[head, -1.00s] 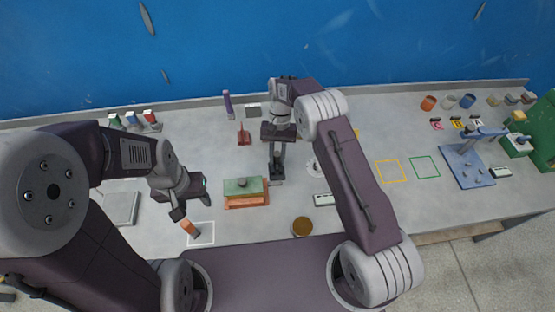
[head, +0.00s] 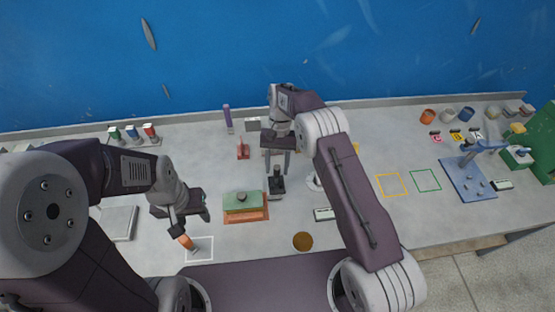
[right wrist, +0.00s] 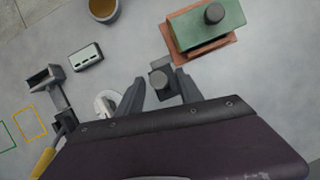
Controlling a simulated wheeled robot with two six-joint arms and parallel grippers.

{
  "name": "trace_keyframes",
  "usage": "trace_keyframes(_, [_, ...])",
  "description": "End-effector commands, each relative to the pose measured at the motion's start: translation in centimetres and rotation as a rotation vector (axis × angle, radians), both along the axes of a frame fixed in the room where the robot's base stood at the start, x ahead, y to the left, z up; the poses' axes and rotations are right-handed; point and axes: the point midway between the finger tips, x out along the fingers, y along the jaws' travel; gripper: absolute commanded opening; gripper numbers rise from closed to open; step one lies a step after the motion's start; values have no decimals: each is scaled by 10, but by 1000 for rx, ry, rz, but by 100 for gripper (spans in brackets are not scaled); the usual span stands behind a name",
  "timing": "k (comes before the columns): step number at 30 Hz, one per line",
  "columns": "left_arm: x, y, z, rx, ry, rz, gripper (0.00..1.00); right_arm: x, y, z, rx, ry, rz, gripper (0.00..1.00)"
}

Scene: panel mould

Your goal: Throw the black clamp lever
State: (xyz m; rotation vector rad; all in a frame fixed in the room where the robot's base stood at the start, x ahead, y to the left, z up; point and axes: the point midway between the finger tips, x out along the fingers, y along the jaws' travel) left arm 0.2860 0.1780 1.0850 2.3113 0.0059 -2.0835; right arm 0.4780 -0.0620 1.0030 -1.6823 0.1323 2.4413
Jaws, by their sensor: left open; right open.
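The black clamp lever (head: 277,184) stands upright on a dark base just right of the mould, a green block (head: 240,201) on a red-brown base (head: 246,217). In the right wrist view the lever's round black top (right wrist: 159,80) shows between the fingertips. My right gripper (head: 277,166) is open and empty, behind and above the lever in the head view; I cannot tell if it touches. My left gripper (head: 190,218) is open, left of the mould, above an orange piece (head: 186,242) by a white outlined square (head: 200,250).
A brown round cup (head: 303,241) and a small white-and-black box (head: 324,214) lie right of the mould. A red stand (head: 243,150) and a purple post (head: 228,118) are behind. A blue fixture (head: 468,178) stands far right. A grey plate (head: 119,222) lies left.

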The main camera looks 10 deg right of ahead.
Motion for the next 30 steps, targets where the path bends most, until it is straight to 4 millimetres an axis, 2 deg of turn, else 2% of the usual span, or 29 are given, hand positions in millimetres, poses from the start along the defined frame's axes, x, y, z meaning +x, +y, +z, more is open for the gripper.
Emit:
trace_keyframes(3, [0, 0, -11, 0, 0, 0, 49, 11, -3, 22, 0, -7, -2, 43])
trace_keyframes(9, [0, 0, -6, 0, 0, 0, 49, 21, -5, 53, 0, -2, -1, 43])
trace_keyframes(15, [0, 0, -4, 0, 0, 0, 49, 24, -7, 64, 0, -1, -1, 43])
trace_keyframes(24, [0, 0, -4, 0, 0, 0, 49, 24, -7, 65, 0, 0, -1, 43])
trace_keyframes(25, [0, 0, -4, 0, 0, 0, 49, 24, -7, 65, 0, 0, -1, 38])
trace_keyframes(27, [0, 0, -4, 0, 0, 0, 49, 25, -9, 65, -1, -5, 19, 18])
trace_keyframes(29, [0, 0, -4, 0, 0, 0, 49, 26, -22, 61, -52, -10, 41, 2])
trace_keyframes(30, [0, 0, -4, 0, 0, 0, 49, 22, -37, 55, -111, 6, 62, 0])
